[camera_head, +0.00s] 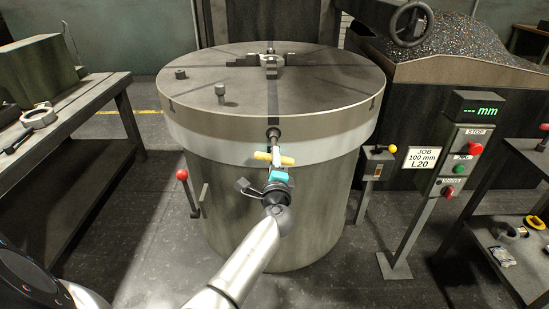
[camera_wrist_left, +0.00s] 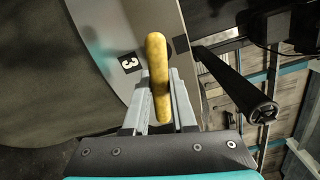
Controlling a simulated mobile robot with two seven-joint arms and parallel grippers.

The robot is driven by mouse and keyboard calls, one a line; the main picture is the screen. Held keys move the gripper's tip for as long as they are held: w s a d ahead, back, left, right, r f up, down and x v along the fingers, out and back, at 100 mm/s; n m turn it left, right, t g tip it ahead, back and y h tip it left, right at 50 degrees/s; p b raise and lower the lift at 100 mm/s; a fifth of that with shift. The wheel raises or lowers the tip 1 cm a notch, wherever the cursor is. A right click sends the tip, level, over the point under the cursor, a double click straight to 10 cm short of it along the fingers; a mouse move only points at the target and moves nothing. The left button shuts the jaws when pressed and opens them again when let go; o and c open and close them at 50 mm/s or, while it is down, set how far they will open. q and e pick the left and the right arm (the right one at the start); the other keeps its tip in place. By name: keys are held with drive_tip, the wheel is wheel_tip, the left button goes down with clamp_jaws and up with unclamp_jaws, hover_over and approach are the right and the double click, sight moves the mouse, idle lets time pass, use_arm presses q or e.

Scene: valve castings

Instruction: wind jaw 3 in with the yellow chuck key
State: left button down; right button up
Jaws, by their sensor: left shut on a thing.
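The yellow chuck key (camera_head: 262,156) is at the rim of the large round chuck (camera_head: 190,125), its shank pointing at a dark socket in the side wall. Whether it is fully seated cannot be told. My left gripper (camera_head: 277,161) is shut on its yellow cross handle (camera_wrist_left: 157,60), which lies between the two grey fingers in the left wrist view. A black "3" label (camera_wrist_left: 129,63) is on the wall beside the handle. A jaw and a workpiece (camera_head: 270,66) sit on the chuck's top face. My right gripper is not in view.
A control post (camera_head: 463,150) shows "--- mm" beside a "JOB 100 mm L20" sign (camera_head: 421,159).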

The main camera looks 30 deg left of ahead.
use_arm(q)
drive_tip(key=shift+r, duration=0.1)
drive_tip(key=shift+n+b, duration=0.65)
drive_tip(key=shift+n, duration=0.15)
idle(0.7)
drive_tip(key=shift+r+m+p, duration=0.15)
drive_tip(key=shift+m+p, duration=0.35)
drive_tip(key=shift+m, duration=0.5)
drive_tip(key=shift+m+p, duration=0.45)
drive_tip(key=shift+m, duration=0.45)
